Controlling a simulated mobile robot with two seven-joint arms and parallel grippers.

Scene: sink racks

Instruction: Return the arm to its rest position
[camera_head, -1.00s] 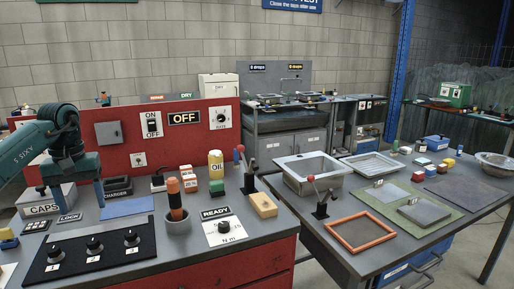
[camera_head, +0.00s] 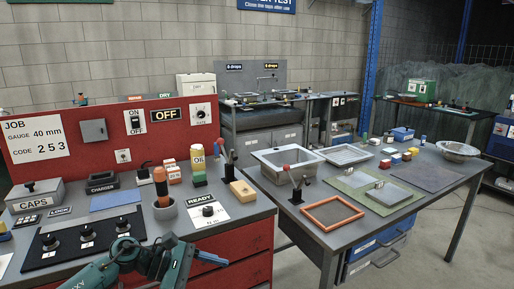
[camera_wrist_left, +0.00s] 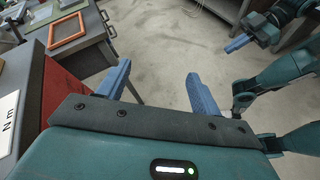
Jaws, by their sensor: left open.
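My left gripper (camera_head: 212,258) is low at the front of the red workbench, with its arm coming in from the bottom left of the head view. In the left wrist view its two blue fingers (camera_wrist_left: 158,70) are apart with nothing between them, over bare concrete floor. My right arm shows at the right of the left wrist view, with a blue finger of the right gripper (camera_wrist_left: 238,43). Its opening cannot be made out, and it is not in the head view.
The workbench holds a black panel with knobs (camera_head: 85,240), a CAPS box (camera_head: 35,195), a grey cup (camera_head: 166,207) and an OIL bottle (camera_head: 197,160). A grey table with a sink basin (camera_head: 285,165) and an orange frame (camera_head: 333,215) stands right. Floor (camera_wrist_left: 165,35) is clear.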

